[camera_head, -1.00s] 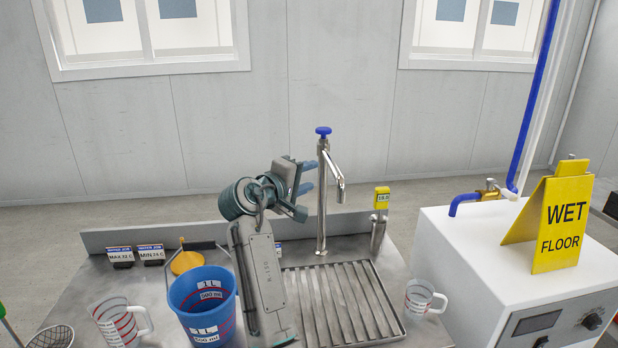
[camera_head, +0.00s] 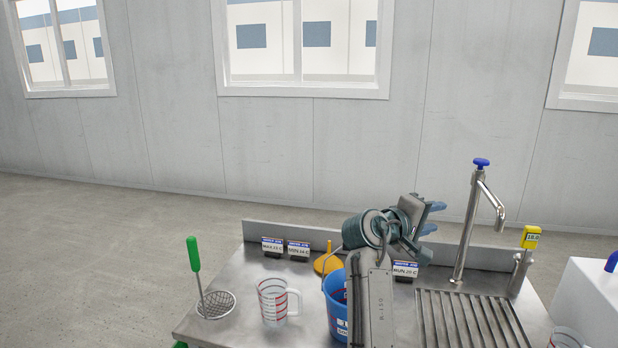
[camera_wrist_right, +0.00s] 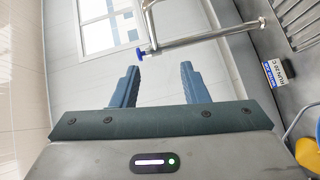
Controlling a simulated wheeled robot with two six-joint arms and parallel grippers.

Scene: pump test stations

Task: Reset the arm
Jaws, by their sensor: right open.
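My right arm (camera_head: 372,300) rises in front of the steel bench, over the blue bucket, and bends at the wrist. Its gripper (camera_head: 434,218) is open, with two blue fingers apart and pointing right, to the left of the tap in the picture. In the right wrist view the fingers (camera_wrist_right: 160,80) are apart with nothing between them. The steel tap with a blue knob (camera_head: 481,163) appears beyond the fingertips there, and I cannot tell the exact gap. My left gripper is not in view.
The bench (camera_head: 235,325) holds a measuring jug (camera_head: 272,302), a green-handled strainer (camera_head: 194,255), a partly hidden blue bucket (camera_head: 335,310), a yellow funnel (camera_head: 328,264), small signs (camera_head: 405,270) and a drain grate (camera_head: 465,320). A yellow-topped probe (camera_head: 530,238) stands right. Floor (camera_head: 90,250) at left is clear.

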